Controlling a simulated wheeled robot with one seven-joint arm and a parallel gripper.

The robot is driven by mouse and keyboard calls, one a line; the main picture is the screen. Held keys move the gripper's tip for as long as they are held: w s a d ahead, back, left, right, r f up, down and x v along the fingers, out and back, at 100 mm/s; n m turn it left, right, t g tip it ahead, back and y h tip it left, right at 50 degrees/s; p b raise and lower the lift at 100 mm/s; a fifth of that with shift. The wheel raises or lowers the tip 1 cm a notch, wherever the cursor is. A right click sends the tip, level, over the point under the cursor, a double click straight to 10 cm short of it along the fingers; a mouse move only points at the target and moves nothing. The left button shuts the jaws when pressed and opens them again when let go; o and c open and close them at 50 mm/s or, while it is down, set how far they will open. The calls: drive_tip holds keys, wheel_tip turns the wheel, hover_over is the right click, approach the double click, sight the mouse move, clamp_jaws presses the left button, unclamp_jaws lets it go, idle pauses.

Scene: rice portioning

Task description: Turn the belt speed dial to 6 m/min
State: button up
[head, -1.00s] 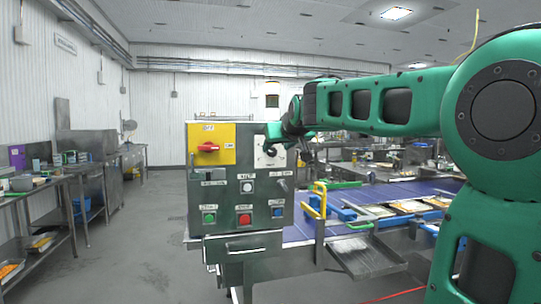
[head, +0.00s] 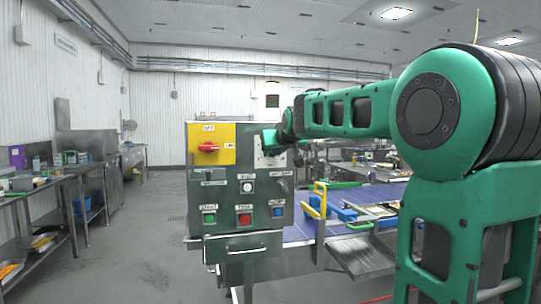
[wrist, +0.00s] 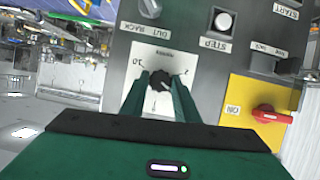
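The belt speed dial (wrist: 159,84) is a black knob on a white scale plate (wrist: 148,57) with printed numbers, which show upside down in the wrist view. Its pointer is too small to read. In the head view the plate (head: 262,160) is at the panel's upper right, with the knob hidden behind my gripper (head: 270,142). In the wrist view my gripper (wrist: 161,79) has one green finger on each side of the knob, tips close to it. I cannot tell whether they press on it.
The grey control panel (head: 226,186) carries a yellow plate with a red switch (head: 208,147), several buttons and a black knob (head: 283,186). A yellow rail (head: 318,199) and a blue conveyor belt (head: 375,193) are to the right. The floor at left is clear.

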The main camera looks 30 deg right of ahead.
drive_tip(key=shift+o, duration=0.2)
drive_tip(key=shift+y, duration=0.3)
drive_tip(key=m, duration=0.1)
drive_tip(key=m+y, duration=0.1)
drive_tip(key=m+t+y, duration=0.1)
drive_tip(key=m, duration=0.1)
drive_tip(key=shift+d+f, duration=0.1)
drive_tip(key=shift+d, duration=0.15)
drive_tip(key=m+t+y, duration=0.1)
drive_tip(key=m+y, duration=0.1)
drive_tip(key=m, duration=0.2)
drive_tip(key=shift+s+d+f, duration=0.1)
drive_tip(key=shift+t, duration=0.3)
drive_tip(key=o, duration=1)
drive_tip(key=shift+o, duration=0.2)
drive_tip(key=v, duration=1)
drive_tip(key=shift+s, duration=0.3)
